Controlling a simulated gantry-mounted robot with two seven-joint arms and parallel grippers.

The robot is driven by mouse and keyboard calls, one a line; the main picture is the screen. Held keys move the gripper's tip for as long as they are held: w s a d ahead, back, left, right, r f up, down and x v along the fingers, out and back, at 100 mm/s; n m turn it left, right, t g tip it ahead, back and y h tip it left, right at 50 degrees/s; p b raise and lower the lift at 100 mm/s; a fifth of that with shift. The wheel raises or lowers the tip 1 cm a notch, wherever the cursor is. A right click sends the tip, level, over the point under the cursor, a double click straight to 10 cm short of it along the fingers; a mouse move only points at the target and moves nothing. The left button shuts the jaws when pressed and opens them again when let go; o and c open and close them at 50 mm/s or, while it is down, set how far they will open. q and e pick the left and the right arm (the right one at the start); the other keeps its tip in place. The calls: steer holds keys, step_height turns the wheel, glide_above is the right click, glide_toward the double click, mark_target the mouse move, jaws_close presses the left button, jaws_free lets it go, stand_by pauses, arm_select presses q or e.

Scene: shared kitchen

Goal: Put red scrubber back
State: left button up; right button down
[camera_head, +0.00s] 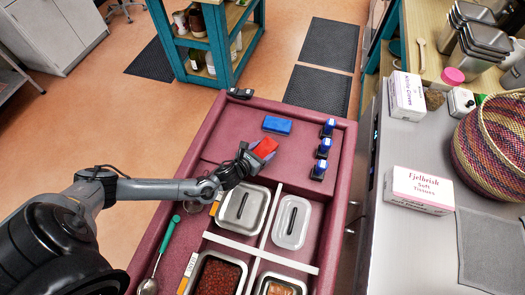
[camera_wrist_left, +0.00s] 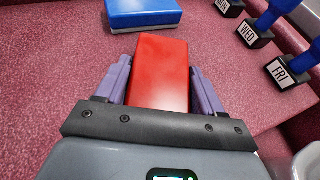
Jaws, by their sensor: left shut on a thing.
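The red scrubber (camera_head: 265,147) is a red block held in my left gripper (camera_head: 256,155), over the maroon cart top in the head view. In the left wrist view the red scrubber (camera_wrist_left: 161,72) sits between the two purple fingers of my left gripper (camera_wrist_left: 160,88), which are shut on its sides. A blue scrubber (camera_head: 277,125) lies on the cart top just beyond it, and it also shows at the top of the left wrist view (camera_wrist_left: 143,12). The exact gap between the red scrubber and the surface is hard to tell. My right gripper is not in view.
Blue-handled stamps (camera_head: 324,148) stand right of the scrubbers. Lidded metal containers (camera_head: 243,208) and food pans (camera_head: 217,275) fill the near cart sections.

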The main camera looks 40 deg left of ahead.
arm_select(q)
steer(key=shift+f, duration=0.15)
steer(key=o, duration=1.3)
steer(key=shift+s+r, duration=0.35)
steer(key=shift+s, duration=0.2)
steer(key=p+v, duration=0.1)
steer(key=v, duration=0.9)
steer(key=shift+s+r, duration=0.25)
steer(key=shift+s, duration=0.1)
